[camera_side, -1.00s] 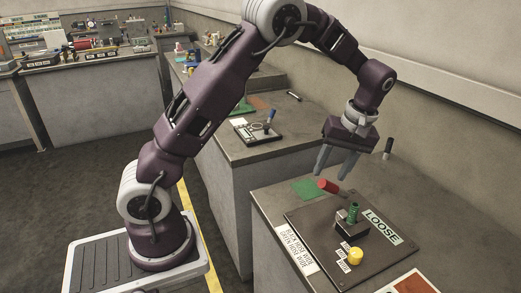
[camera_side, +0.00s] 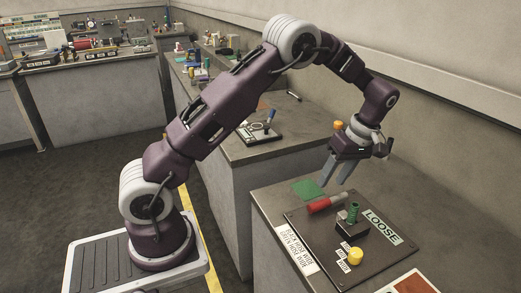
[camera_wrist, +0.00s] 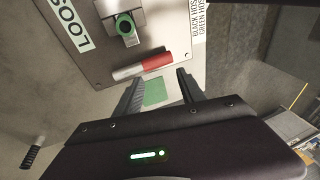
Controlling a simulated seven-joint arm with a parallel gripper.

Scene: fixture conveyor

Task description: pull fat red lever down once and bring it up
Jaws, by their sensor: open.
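The fat red lever (camera_side: 320,206) lies low and nearly flat at the back-left edge of the dark panel (camera_side: 300,222), with a grey shaft at one end. It also shows in the wrist view (camera_wrist: 158,61), just beyond my fingertips. My gripper (camera_side: 335,183) is open and empty, fingers pointing down, a little above the lever. In the wrist view the red part is seen roughly between and past the two fingers (camera_wrist: 157,80). No contact with the lever shows.
Beside the lever on the panel stand a green ribbed knob (camera_side: 353,211) on a dark block and a yellow knob (camera_side: 355,255). A "LOOSE" label (camera_side: 383,226) lies behind them. A green patch (camera_side: 308,189) lies on the counter.

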